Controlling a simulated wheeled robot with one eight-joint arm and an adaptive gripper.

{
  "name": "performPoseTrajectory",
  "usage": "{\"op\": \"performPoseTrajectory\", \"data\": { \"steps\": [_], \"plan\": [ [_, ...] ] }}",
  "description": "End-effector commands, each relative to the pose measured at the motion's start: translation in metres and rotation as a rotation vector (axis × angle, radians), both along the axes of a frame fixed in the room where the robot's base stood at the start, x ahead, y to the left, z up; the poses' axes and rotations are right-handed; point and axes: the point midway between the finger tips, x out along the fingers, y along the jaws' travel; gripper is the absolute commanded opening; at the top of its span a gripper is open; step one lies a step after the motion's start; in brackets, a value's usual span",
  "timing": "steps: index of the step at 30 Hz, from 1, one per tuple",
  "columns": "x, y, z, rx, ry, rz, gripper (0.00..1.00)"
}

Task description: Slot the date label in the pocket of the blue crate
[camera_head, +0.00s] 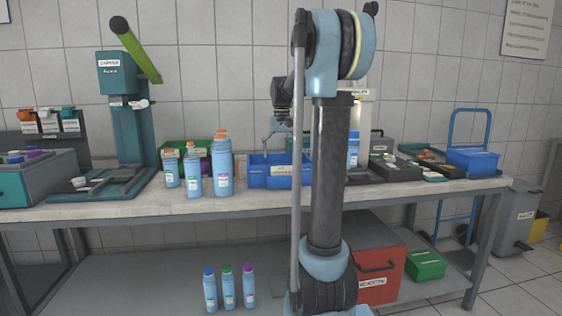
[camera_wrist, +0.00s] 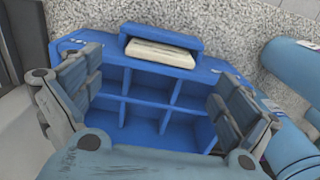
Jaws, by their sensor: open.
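The blue crate (camera_wrist: 118,60) stands on the bench, and its empty divided compartments fill the middle of the wrist view. It also shows in the head view (camera_head: 258,180), partly hidden by my arm. A cream date label (camera_wrist: 160,54) sits at the blue pocket (camera_wrist: 162,36) on the crate's far side in the wrist view. Blue edges show behind and below it; I cannot tell how deep it sits. My gripper (camera_wrist: 154,96) is open and empty above the compartments, fingers apart to left and right, clear of the label. It also shows in the head view (camera_head: 273,138).
A teal capper (camera_head: 128,110) stands farther left. Dark trays (camera_head: 395,170) and a blue bin (camera_head: 472,161) occupy the right. The bench's front strip (camera_head: 180,207) is clear.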

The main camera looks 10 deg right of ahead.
Motion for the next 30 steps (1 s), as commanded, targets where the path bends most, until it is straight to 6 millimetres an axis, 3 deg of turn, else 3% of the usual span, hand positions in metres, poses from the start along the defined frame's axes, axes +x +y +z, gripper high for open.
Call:
{"op": "performPoseTrajectory", "data": {
  "steps": [9,15,21,30],
  "plan": [
    [0.0,0.0,0.06,0.0,0.001,0.0,0.98],
    [0.001,0.0,0.087,0.0,0.001,0.0,0.98],
    [0.001,0.0,0.098,0.0,0.001,0.0,0.98],
    [0.001,0.0,0.099,0.0,0.001,0.0,0.98]
  ]
}}
